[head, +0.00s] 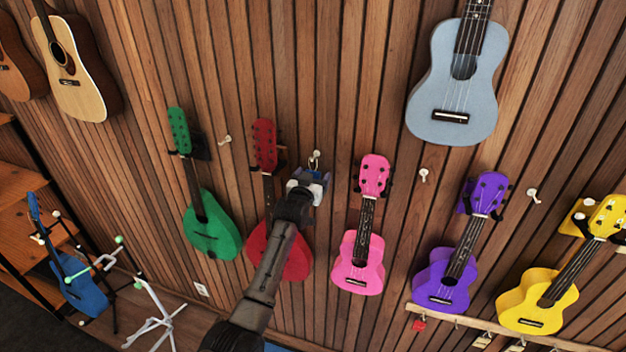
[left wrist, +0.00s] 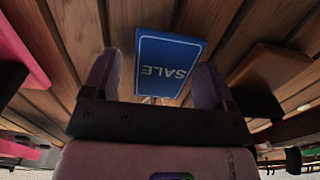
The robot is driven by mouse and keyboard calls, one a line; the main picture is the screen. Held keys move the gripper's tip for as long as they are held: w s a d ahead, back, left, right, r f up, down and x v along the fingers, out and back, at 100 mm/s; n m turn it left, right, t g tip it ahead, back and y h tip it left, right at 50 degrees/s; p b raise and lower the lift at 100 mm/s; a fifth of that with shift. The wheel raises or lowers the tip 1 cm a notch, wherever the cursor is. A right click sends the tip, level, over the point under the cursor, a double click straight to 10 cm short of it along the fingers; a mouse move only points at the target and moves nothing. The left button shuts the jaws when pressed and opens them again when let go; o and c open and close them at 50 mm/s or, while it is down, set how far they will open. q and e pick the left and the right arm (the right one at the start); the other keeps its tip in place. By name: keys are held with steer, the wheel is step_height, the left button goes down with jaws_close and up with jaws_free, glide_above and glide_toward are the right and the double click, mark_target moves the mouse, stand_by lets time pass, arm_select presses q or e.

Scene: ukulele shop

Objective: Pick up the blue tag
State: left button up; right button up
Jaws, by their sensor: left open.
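The blue tag (left wrist: 165,62) hangs in front of the wooden wall and shows in the left wrist view with white SALE lettering upside down. My left gripper (left wrist: 156,80) is open, with one finger on each side of the tag's lower part. I cannot tell whether either finger touches it. In the head view my left gripper (head: 309,186) is up at the wall between the red and pink ukuleles, just below a white hook (head: 315,158). It mostly hides the tag there; only a bit of blue shows. My right gripper is not in view.
Close by hang a red instrument (head: 264,150) on the left, partly behind my arm, and a pink ukulele (head: 359,262) on the right. Green, purple, yellow and grey-blue ones hang farther off. A rail with small hanging tags (head: 419,325) is at lower right.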

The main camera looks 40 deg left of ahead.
arm_select(q)
steer(key=shift+c, duration=0.2)
steer(key=c, duration=1)
steer(key=shift+o, duration=0.2)
steer(key=shift+r+b, duration=0.55)
steer(key=shift+r, duration=1.1)
steer(key=shift+s+d+r, duration=0.1)
steer(key=shift+s, duration=0.2)
steer(key=shift+c, duration=0.3)
steer(key=b+v, duration=0.1)
steer(key=v, duration=1.6)
steer(key=shift+s+b, duration=0.2)
steer(key=shift+b, duration=0.2)
